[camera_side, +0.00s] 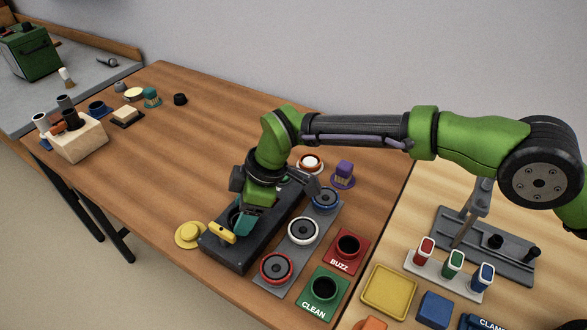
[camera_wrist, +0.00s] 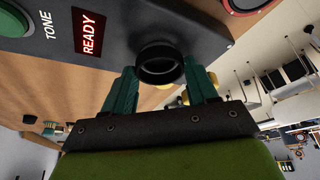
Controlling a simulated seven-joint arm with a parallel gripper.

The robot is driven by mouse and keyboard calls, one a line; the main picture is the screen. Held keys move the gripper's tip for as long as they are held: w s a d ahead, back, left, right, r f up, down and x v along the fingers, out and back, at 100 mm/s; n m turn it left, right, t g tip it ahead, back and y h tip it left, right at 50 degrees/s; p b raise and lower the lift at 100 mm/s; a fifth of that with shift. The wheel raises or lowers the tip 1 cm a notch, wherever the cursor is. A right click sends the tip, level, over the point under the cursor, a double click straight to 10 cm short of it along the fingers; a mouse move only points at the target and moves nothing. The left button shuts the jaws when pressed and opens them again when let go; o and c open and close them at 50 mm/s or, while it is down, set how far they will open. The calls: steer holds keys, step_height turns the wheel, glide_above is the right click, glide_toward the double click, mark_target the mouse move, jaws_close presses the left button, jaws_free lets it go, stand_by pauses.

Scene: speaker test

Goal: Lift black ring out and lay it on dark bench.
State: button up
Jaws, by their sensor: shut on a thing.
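The black ring (camera_wrist: 160,66) shows in the wrist view between the two teal fingers of my gripper (camera_wrist: 161,88), which is shut on it. The ring overlaps the edge of the dark grey test box (camera_wrist: 130,18) marked TONE and READY; I cannot tell whether it still touches the box. In the side view, my gripper (camera_side: 243,219) is low over the near part of that box, beside a yellow lever (camera_side: 222,232), and mostly hides the ring. The dark bench (camera_side: 160,160) is the brown wooden top under the box.
A yellow disc (camera_side: 190,234) lies left of the box. To the right are a grey strip with speakers (camera_side: 303,231), the red BUZZ bin (camera_side: 347,248) and green CLEAN bin (camera_side: 323,289). A wooden block (camera_side: 78,143) stands far left. The bench's middle is clear.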

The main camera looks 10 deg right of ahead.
step_height(320, 180, up, 3)
steer(key=shift+f, duration=0.1)
steer(key=s+d+r, duration=0.1)
steer(key=s+d, duration=0.9)
steer(key=d, duration=0.2)
steer(key=r, duration=0.1)
glide_above(363, 218)
steer(key=d, duration=0.2)
steer(key=f, duration=0.9)
steer(key=shift+s+a+f, duration=0.15)
steer(key=shift+a+f, duration=0.15)
steer(key=shift+f, duration=0.05)
steer(key=shift+f, duration=0.1)
steer(key=o, duration=1)
